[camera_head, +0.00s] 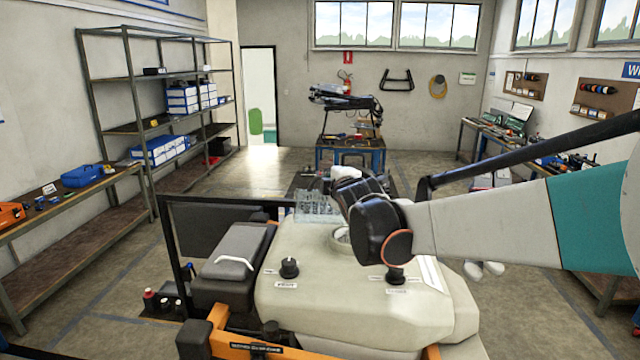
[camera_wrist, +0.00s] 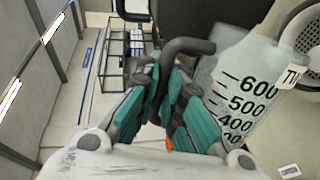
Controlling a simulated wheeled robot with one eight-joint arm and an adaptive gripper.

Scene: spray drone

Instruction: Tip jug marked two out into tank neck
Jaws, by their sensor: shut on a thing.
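In the wrist view my gripper (camera_wrist: 168,82) is shut on the dark handle of a translucent jug (camera_wrist: 240,88). The jug has black scale marks, with 600, 500 and 400 readable, and a white label cut off after "TW". The round tank neck (camera_wrist: 306,34), with a perforated strainer in it, is at the upper right, close beside the jug. In the head view the neck (camera_head: 341,237) opens in the top of the cream tank (camera_head: 330,285), partly covered by my dark wrist. My fingers are hidden there. I cannot tell whether liquid is leaving the jug.
Clear containers (camera_head: 316,206) stand behind the tank, left of my wrist. Black caps (camera_head: 289,267) rise from the tank top. A black frame (camera_head: 172,240) and a grey box (camera_head: 236,255) flank the tank's left. Shelves (camera_head: 160,115) line the left wall.

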